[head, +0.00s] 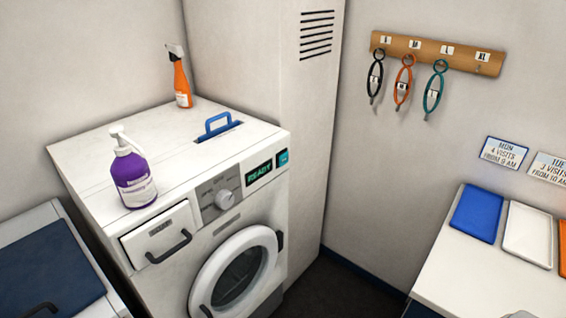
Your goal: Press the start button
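The white washing machine (90,170) stands at the middle left, its front facing the lower right. Its display (259,172) reads READY in green. A small teal square (282,158), which looks like the start button, sits right of the display at the panel's right end. Nothing covers it. Neither of my grippers shows in the head view.
A purple pump bottle (132,180) and an orange spray bottle (182,84) stand on the machine. A blue handle (218,125) rises from its top. A tall white cabinet (305,100) stands behind its right side. A counter with trays (477,213) is at right.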

